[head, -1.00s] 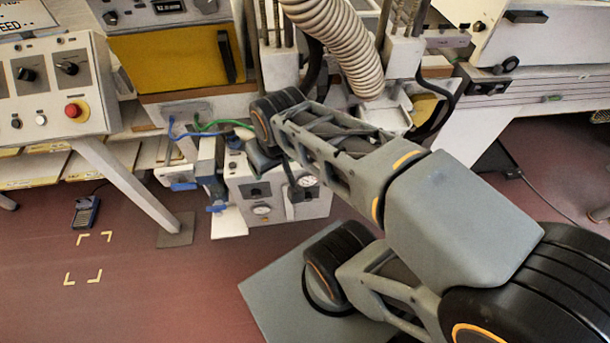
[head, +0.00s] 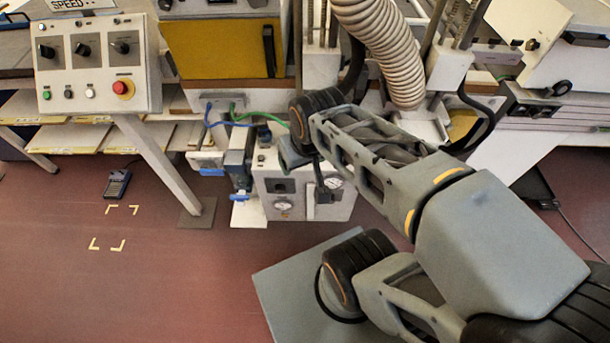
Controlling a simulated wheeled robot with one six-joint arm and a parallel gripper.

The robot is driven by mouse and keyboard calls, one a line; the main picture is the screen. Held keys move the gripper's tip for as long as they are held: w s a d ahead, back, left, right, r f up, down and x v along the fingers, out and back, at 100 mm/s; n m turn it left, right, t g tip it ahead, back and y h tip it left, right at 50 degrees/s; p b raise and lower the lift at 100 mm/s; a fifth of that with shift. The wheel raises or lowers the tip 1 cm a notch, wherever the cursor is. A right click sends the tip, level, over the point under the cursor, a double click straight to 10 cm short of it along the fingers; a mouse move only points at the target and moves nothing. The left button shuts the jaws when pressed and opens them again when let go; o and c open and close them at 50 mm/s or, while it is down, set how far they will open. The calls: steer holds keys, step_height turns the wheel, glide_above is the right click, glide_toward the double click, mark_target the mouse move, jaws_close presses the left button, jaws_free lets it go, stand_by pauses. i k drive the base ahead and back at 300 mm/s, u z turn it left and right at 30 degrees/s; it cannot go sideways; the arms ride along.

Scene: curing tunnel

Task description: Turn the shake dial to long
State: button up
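No label reading "shake" is legible, so I cannot tell for sure which dial is meant. A white control box (head: 347,207) low in the middle has a dark square plate with a small knob (head: 281,186) and round gauges. A white panel (head: 140,95) at upper left carries three black dials, the left one (head: 46,51), the middle one (head: 82,49) and the right one (head: 121,46).
A red stop button (head: 123,88) sits on the upper-left panel. Blue and green hoses (head: 262,119) run above the box. A ribbed duct (head: 383,45) hangs at the top centre. A dark handheld device (head: 118,183) lies on the floor at left, where the floor is mostly clear.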

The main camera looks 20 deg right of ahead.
mark_target(280, 188)
steer(key=u, duration=0.9)
steer(key=k, duration=0.4)
steer(key=u, duration=0.8)
